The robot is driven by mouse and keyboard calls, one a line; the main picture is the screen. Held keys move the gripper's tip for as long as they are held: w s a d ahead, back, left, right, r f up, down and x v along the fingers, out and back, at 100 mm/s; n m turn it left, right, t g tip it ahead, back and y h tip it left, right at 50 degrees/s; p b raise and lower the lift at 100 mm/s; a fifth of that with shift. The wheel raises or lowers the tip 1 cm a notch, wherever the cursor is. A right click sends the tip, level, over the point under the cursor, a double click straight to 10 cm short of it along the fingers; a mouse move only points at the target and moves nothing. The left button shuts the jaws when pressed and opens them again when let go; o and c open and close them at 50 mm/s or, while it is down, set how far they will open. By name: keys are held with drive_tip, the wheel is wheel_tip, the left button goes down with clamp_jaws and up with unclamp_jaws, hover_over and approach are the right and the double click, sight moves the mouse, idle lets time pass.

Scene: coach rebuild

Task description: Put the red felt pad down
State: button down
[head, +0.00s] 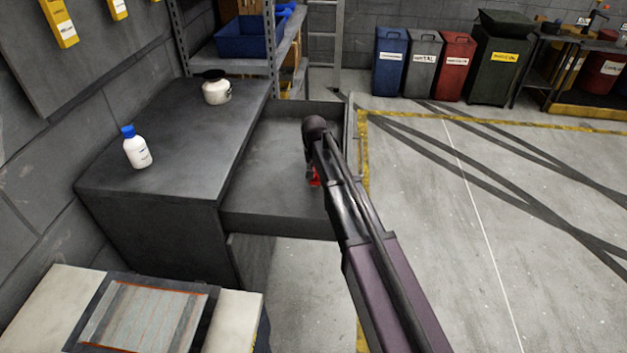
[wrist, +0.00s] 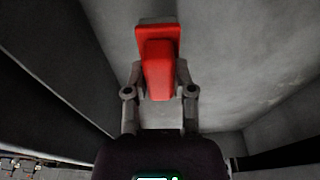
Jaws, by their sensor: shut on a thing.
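The red felt pad (wrist: 157,60) is a red block with a wider flat end, in the middle of the wrist view. My gripper (wrist: 159,84) is shut on it, one finger at each side. In the head view only a bit of the red pad (head: 315,179) shows beside my arm, which hides the rest. The pad is over the open drawer (head: 265,165) of the dark grey workbench. I cannot tell whether the pad touches the drawer's floor.
A white bottle with a blue cap (head: 137,150) and a white pot with a dark lid (head: 216,90) stand on the workbench top (head: 180,125). The visible drawer floor is bare. Several bins, including a red one (head: 454,66), stand at the back wall.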

sight(316, 178)
drive_tip(key=shift+f+b, duration=1.45)
drive_tip(key=shift+f, duration=0.25)
drive_tip(key=shift+f, duration=0.1)
drive_tip(key=shift+c, duration=2.3)
unclamp_jaws()
drive_tip(key=r+p, duration=0.4)
drive_tip(key=s+r+p, duration=0.1)
drive_tip(key=r+p, duration=0.7)
drive_tip(key=shift+s+a+r, duration=0.1)
drive_tip(key=shift+s, duration=0.3)
